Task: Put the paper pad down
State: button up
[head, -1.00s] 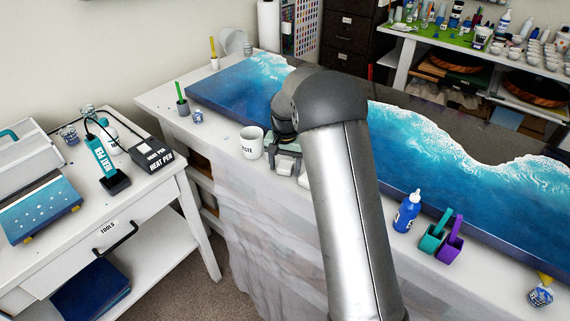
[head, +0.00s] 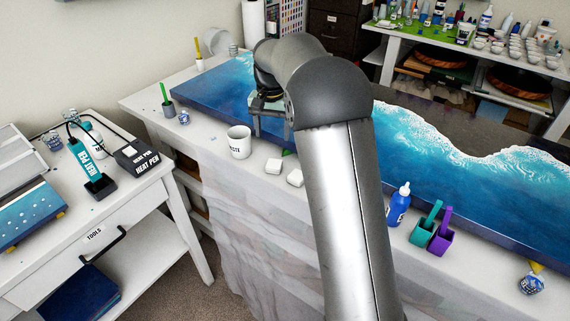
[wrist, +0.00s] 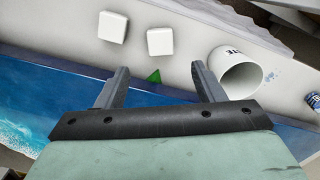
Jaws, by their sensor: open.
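Two small white square pads lie side by side near the table's front edge, right of the white mug; I cannot tell which one is the task's paper pad. In the head view they are the left pad (head: 274,165) and the right pad (head: 295,178). The wrist view also shows one pad (wrist: 160,41) and the other pad (wrist: 113,27), both lying free beyond my fingertips. My gripper (wrist: 158,70) is open with nothing between its fingers. In the head view my gripper (head: 270,118) is above the blue panel's front edge, partly hidden by my arm.
The white mug (head: 239,142) stands left of the pads. A small green piece (wrist: 154,76) lies beside them. The blue resin panel (head: 205,88) fills the table behind. A blue bottle (head: 398,207), teal holder (head: 422,232) and purple holder (head: 441,240) stand right of my arm.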

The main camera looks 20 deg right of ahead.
jog(key=s+r+n, duration=0.2)
jog(key=s+r, duration=0.1)
jog(key=s, duration=1.3)
jog(key=s+f+n, duration=0.1)
jog(key=s+f, duration=0.2)
jog(key=s, duration=0.7)
jog(key=s+f+n, duration=0.2)
jog(key=s+f, duration=0.1)
jog(key=s, duration=0.7)
jog(key=shift+s+n+t, duration=0.3)
jog(key=shift+o, duration=0.6)
jog(key=shift+r, duration=0.1)
